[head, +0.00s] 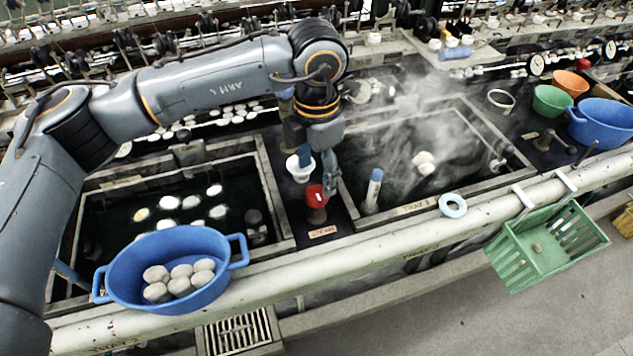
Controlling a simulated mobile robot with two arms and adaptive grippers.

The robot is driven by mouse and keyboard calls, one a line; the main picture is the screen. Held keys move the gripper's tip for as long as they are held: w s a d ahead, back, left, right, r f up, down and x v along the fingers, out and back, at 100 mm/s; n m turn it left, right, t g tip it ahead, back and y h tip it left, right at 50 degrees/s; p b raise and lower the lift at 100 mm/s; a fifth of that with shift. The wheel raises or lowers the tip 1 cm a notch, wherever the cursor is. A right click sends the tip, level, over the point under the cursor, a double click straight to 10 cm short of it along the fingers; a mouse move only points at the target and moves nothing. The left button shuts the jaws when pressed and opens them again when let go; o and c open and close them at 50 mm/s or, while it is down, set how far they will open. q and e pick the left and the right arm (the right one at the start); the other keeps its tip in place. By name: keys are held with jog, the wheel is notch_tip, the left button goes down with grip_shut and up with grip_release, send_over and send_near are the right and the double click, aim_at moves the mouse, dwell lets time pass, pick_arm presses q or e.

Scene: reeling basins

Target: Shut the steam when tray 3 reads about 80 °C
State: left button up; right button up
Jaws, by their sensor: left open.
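My left gripper (326,178) reaches down from above, open, at the red steam valve knob (316,196). Its fingers are close to the knob; I cannot tell whether they touch it. The knob stands on a brownish stem above a "STEAM" label (322,232), between the two basins. The right basin, tray 3 (418,206), has dark water, pale cocoons and rising steam. A blue-topped tube, perhaps a thermometer (373,190), stands at its left edge; no reading is legible. My right gripper is out of view.
A blue tub of cocoons (208,240) sits at the front left. A long pale pipe (370,241) crosses the front, with a green basket (548,248) hanging from it. A white cup (300,173) stands behind the knob. Round dials (536,64) are far right, unreadable.

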aim_at(316, 193)
pick_arm(q)
notch_tip(316, 193, up, 7)
dwell(0.3)
